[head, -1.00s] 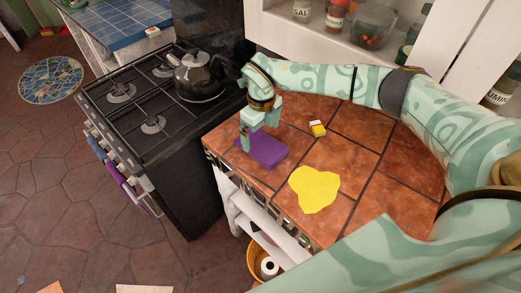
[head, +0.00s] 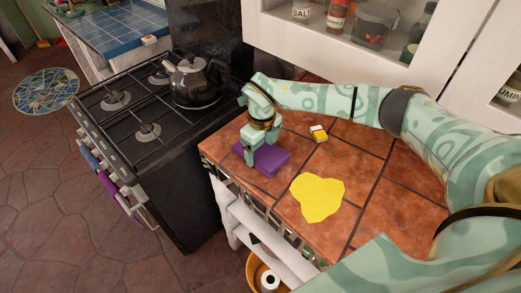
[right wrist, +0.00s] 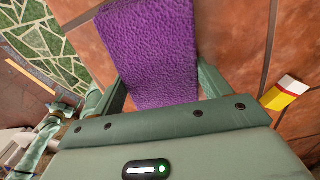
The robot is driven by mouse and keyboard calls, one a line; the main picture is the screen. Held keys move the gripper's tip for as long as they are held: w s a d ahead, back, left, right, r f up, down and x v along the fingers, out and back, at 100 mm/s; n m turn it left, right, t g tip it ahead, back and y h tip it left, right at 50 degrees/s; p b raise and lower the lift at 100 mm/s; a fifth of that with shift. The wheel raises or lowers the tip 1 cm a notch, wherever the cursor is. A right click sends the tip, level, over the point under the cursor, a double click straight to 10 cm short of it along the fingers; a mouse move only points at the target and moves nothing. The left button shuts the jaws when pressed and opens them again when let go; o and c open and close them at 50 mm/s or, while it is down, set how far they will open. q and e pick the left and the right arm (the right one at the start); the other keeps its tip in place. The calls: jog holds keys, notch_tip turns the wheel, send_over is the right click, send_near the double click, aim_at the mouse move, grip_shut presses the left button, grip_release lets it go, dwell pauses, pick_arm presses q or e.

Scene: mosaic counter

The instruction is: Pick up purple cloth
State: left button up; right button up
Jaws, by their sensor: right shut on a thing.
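The purple cloth (head: 268,159) lies as a folded rectangle on the terracotta-tiled counter near its left edge. In the right wrist view the cloth (right wrist: 150,50) runs between the fingers of my right gripper (right wrist: 160,88), with textured purple fabric reaching the palm. In the head view my right gripper (head: 251,158) is at the cloth's left side, shut on it. The head view does not clearly show whether the cloth is lifted off the tiles. My left gripper is not in view.
A yellow flat patch (head: 318,197) lies on the counter in front of the cloth. A small yellow-and-white box (head: 319,133) stands behind. A black stove (head: 150,130) with a dark kettle (head: 195,82) is to the left. White shelves (head: 330,45) hold jars at the back.

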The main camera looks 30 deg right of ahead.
aim_at(261, 149)
jog(key=shift+w+r, duration=0.1)
jog(key=shift+r, duration=0.35)
notch_tip(261, 149, up, 3)
jog(key=shift+a+f+p, duration=0.1)
jog(key=shift+f+p, duration=0.05)
jog(key=shift+p, duration=0.25)
jog(key=s+a+r, duration=0.1)
jog(key=a+r, duration=0.8)
jog(key=a, duration=0.4)
jog(key=shift+s+a+r+p, duration=0.2)
jog(key=shift+s+a+p, duration=0.15)
jog(key=shift+a+p, duration=0.05)
